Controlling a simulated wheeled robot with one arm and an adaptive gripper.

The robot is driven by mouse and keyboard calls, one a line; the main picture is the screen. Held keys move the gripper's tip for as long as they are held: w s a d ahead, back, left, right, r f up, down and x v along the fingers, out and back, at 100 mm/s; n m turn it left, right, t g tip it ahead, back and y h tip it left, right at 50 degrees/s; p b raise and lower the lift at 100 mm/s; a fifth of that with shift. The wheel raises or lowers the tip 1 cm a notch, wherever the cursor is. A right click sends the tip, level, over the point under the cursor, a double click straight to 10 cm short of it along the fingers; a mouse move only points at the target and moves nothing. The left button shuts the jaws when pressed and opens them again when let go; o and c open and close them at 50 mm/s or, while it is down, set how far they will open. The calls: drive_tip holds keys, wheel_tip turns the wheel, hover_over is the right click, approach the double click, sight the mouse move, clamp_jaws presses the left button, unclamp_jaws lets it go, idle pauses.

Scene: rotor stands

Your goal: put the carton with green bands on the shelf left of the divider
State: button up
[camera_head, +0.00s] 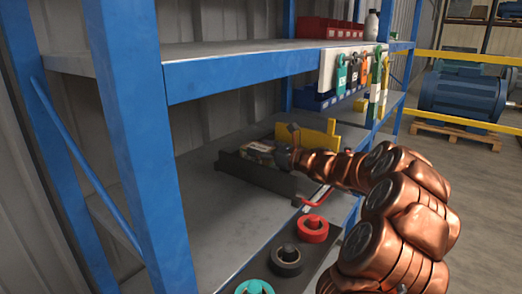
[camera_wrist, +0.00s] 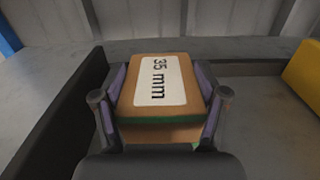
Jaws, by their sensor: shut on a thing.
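The carton (camera_wrist: 157,83) is brown with a white "35 mm" label and a green band along its near edge. My gripper (camera_wrist: 160,100) is shut on it, one finger on each side. In the head view the carton (camera_head: 258,148) is a small patch by my gripper (camera_head: 276,153), partly hidden by a dark low wall. I cannot tell whether the carton touches the shelf (camera_head: 215,205).
The dark low wall (camera_head: 262,174) runs close along the carton's side. Red, black and teal rings sit on a dark strip (camera_head: 318,262) at the shelf's front. Blue bins (camera_head: 315,99) stand farther back. A blue upright (camera_head: 145,130) and the upper shelf (camera_head: 230,55) bound the space.

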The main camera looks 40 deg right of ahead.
drive_tip(key=shift+f+b, duration=0.35)
drive_tip(key=shift+b, duration=0.45)
drive_tip(key=o, duration=1.3)
drive_tip(key=shift+r, duration=0.1)
drive_tip(key=r+p, duration=0.1)
drive_tip(key=p, duration=0.2)
drive_tip(key=shift+r, duration=0.25)
drive_tip(key=v, duration=0.3)
drive_tip(key=b+v, duration=0.1)
drive_tip(key=v, duration=0.2)
drive_tip(key=b+v, duration=0.1)
drive_tip(key=v, duration=0.2)
drive_tip(key=shift+s+d+f, duration=0.2)
drive_tip(key=shift+s+f, duration=0.1)
drive_tip(key=shift+v, duration=1.2)
drive_tip(key=shift+r, duration=0.15)
